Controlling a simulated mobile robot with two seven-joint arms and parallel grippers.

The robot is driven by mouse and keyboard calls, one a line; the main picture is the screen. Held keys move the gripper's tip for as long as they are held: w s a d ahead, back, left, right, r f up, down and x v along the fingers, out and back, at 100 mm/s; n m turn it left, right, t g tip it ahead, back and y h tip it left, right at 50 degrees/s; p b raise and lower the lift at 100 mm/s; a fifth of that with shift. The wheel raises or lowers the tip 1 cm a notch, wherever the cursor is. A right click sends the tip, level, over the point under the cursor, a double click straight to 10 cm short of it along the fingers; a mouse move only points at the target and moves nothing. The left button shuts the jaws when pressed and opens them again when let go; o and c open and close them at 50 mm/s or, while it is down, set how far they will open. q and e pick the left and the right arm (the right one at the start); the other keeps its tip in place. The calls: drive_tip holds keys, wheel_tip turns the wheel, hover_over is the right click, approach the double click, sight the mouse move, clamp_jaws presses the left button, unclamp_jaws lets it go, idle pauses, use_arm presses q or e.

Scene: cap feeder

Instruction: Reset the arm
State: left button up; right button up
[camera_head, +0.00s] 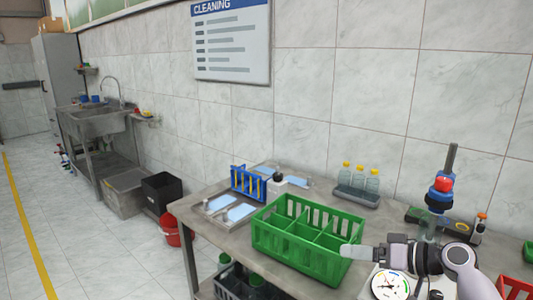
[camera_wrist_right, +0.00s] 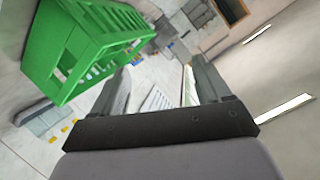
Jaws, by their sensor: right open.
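My right gripper (camera_head: 356,252) comes in from the lower right in the head view, beside the right end of the green crate (camera_head: 262,238). In the right wrist view my right gripper (camera_wrist_right: 160,90) has its two fingers spread apart with nothing between them. The green crate (camera_wrist_right: 45,50) shows at the upper left there, apart from the fingers. My left gripper is not in view.
The metal table (camera_head: 180,205) carries a blue rack (camera_head: 247,183) and a tray of bottles (camera_head: 357,200) at the back. A stand with a red knob (camera_head: 443,184) rises beside my right arm. A round dial (camera_head: 389,286) lies below the wrist.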

drive_tip(key=w+d+r+m+t+h, duration=0.1)
drive_tip(key=w+d+r+t+h, duration=0.3)
drive_tip(key=d+h, duration=0.35)
drive_tip(key=w+d+r+t+h, duration=0.2)
drive_tip(key=w+d+t+h, duration=0.3)
drive_tip(key=d, duration=0.4)
drive_tip(key=s+a+f+g, duration=0.1)
drive_tip(key=s+a+f, duration=0.2)
drive_tip(key=s+f, duration=0.2)
drive_tip(key=s+a+f+g+y, duration=0.1)
drive_tip(key=s+a+f, duration=0.2)
drive_tip(key=s+f, duration=0.2)
drive_tip(key=s+a+f+g+y, duration=0.1)
drive_tip(key=s+a+f, duration=0.2)
drive_tip(key=f, duration=0.7)
drive_tip(key=shift+s+a, duration=0.15)
drive_tip(key=shift+s, duration=1)
drive_tip(key=s+a+f+g, duration=0.2)
drive_tip(key=s+a+f, duration=0.2)
drive_tip(key=s, duration=0.8)
drive_tip(key=s+a+f+g+y, duration=0.1)
drive_tip(key=s+a+f, duration=0.3)
drive_tip(key=s, duration=0.8)
wheel_tip(320, 180, down, 2)
drive_tip(key=shift+m+g, duration=0.3)
drive_tip(key=shift+g, duration=0.3)
drive_tip(key=shift+w, duration=0.1)
